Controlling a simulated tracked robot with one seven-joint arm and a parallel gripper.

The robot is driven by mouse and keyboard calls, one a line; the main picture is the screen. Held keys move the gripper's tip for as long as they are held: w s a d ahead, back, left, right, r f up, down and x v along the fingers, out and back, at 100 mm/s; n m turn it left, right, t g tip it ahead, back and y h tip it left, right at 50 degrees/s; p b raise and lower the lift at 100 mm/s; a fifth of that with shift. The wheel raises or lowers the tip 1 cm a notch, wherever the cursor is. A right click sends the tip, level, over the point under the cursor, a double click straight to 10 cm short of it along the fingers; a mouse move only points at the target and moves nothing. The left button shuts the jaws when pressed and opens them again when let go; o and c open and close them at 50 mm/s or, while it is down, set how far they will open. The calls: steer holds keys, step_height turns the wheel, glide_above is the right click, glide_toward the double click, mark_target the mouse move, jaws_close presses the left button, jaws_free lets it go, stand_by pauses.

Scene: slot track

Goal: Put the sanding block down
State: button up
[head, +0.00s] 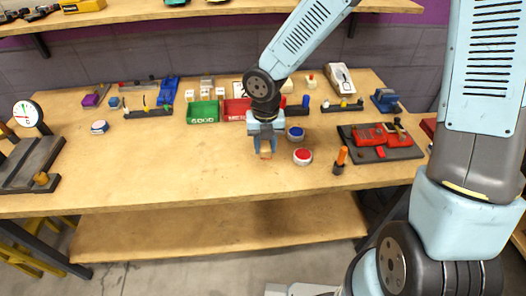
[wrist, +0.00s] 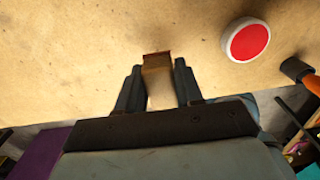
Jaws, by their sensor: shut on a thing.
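My gripper (head: 265,149) points down over the middle of the wooden workbench (head: 190,168), and it also shows in the wrist view (wrist: 160,82). Its two dark fingers are shut on the sanding block (wrist: 158,80), a small tan block with a brown end. In the head view only a bit of the sanding block (head: 265,154) shows below the fingers. I cannot tell whether the block touches the bench top.
A red round button (head: 302,156) is close to the right, with a blue one (head: 295,133) behind it. An orange-handled tool in a holder (head: 340,160) stands further right. Green (head: 203,112) and red bins are behind. The bench's left-middle is clear.

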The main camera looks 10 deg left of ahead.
mark_target(264, 161)
steer(key=f, duration=0.2)
steer(key=shift+w+a+f, duration=0.3)
steer(key=shift+w+a, duration=0.05)
steer(key=shift+f, duration=0.6)
steer(key=shift+f, duration=0.35)
steer(key=shift+s+d+f, duration=0.1)
steer(key=shift+s+f, duration=0.05)
steer(key=shift+f, duration=0.1)
steer(key=o, duration=1.1)
steer(key=shift+s+d, duration=0.1)
steer(key=shift+c, duration=0.2)
steer(key=r, duration=1.4)
steer(key=shift+w+a+r, duration=0.2)
steer(key=shift+a+r, duration=0.1)
